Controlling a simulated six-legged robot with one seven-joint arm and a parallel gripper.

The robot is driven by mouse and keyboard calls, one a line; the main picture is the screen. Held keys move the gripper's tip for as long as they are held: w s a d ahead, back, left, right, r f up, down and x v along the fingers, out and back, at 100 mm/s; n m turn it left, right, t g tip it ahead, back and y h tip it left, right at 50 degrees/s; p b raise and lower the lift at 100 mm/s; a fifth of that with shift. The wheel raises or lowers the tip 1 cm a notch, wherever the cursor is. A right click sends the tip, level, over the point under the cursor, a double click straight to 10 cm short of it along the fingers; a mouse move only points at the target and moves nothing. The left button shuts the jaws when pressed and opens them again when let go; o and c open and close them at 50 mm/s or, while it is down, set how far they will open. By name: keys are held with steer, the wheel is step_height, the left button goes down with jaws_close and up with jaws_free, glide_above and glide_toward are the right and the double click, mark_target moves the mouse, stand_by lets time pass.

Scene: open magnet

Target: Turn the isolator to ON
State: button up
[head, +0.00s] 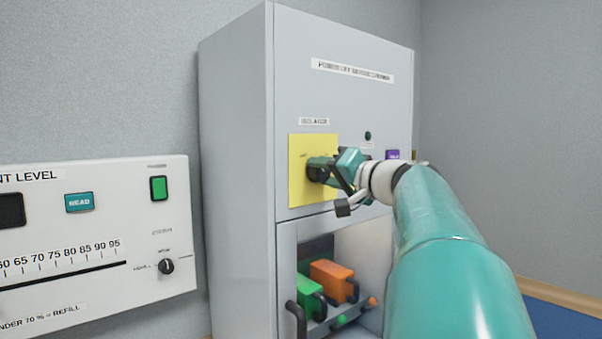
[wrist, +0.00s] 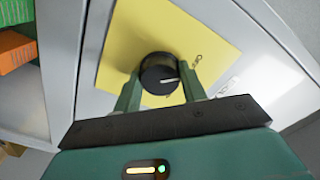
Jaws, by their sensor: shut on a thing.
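The isolator is a round black knob (wrist: 160,73) with a white pointer line, on a yellow plate (head: 298,182) on the front of the grey cabinet. The plate also fills the upper middle of the wrist view (wrist: 180,30). My gripper (wrist: 160,88) has its two green fingers on either side of the knob, shut on it. In the head view my gripper (head: 322,170) reaches the plate from the right and hides part of the knob. In the wrist view the pointer line runs toward the right finger. The small plate markings are too blurred to read.
Below, an open compartment of the cabinet (head: 236,150) holds a green block (head: 308,290) and an orange block (head: 331,281) with black handles. A white level panel (head: 110,222) with a green switch is on the wall at left. A purple button (head: 392,155) is right of the plate.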

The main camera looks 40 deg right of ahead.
steer(key=m, duration=0.4)
steer(key=shift+m, duration=0.3)
steer(key=m, duration=0.4)
steer(key=shift+r, duration=0.1)
steer(key=m, duration=0.5)
steer(key=shift+m, duration=1.8)
steer(key=o, duration=1)
steer(key=shift+w, duration=0.1)
steer(key=shift+c, duration=0.2)
steer(key=s, duration=1.4)
steer(key=shift+d, duration=0.2)
